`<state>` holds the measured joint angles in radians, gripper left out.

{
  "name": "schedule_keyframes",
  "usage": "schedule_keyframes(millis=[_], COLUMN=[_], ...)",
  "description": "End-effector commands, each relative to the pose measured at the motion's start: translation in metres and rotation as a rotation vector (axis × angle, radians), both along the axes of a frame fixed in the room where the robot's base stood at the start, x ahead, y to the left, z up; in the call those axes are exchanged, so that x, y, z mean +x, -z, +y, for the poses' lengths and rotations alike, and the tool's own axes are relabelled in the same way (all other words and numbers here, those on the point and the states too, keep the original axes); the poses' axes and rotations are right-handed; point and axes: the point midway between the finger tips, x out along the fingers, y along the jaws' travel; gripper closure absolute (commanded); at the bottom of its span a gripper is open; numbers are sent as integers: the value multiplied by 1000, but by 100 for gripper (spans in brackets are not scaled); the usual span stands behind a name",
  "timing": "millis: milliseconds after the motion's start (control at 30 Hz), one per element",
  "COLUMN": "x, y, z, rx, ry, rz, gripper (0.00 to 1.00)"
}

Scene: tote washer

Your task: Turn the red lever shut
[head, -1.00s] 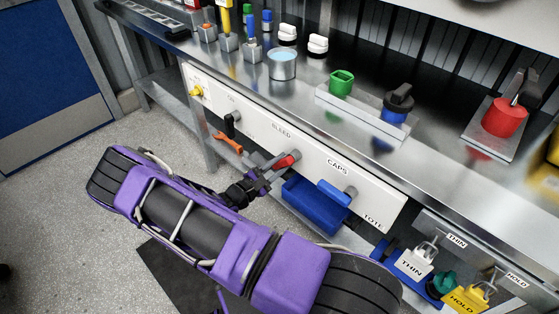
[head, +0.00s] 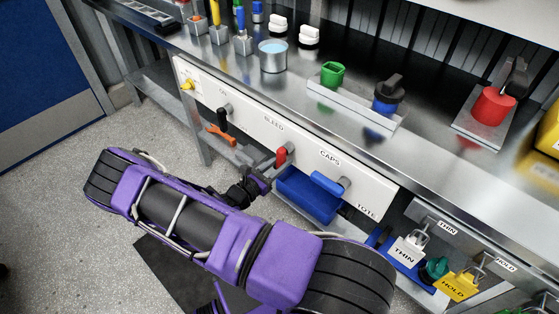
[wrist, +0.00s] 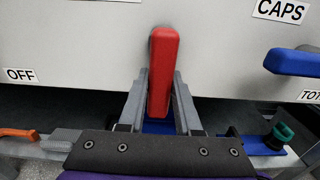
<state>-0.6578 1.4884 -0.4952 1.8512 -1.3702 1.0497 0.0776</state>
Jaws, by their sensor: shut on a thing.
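The red lever (wrist: 163,65) is on the white panel and stands nearly upright in the wrist view, leaning very slightly. It also shows in the head view (head: 281,155), below the BLEED label. My gripper (wrist: 161,77) is shut on the lever, with one grey finger on each side of its lower part. In the head view my gripper (head: 271,166) reaches the lever from the lower left. The lever's pivot is hidden behind the lever.
A blue lever (head: 328,183) is to the right under CAPS, with a blue bin (head: 305,198) below it. A black lever (head: 222,118) is to the left. An orange tool (head: 220,136) lies on the lower shelf. The bench (head: 400,150) above holds cups and bottles.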

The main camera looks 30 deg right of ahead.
Motion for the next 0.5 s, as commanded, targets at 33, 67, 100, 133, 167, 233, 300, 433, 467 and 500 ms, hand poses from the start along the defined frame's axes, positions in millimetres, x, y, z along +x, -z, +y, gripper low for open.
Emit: schedule_keyframes(millis=[33,67,100,133,167,233,300,433,467,500], x=[-1,-1,-1,-1,-1,-1,-1,-1,-1,-2], y=[0,0,0,0,0,0,0,0,0,0], z=[0,0,0,0,0,0,0,0,0,0], rx=[-3,-4,-6,-8,-9,-10,-11,-11,-11,-12], ry=[0,0,0,0,0,0,0,0,0,0], rz=[8,12,18,21,24,27,29,29,29,29], gripper=[100,100,100,100,100,100,100,100,100,100])
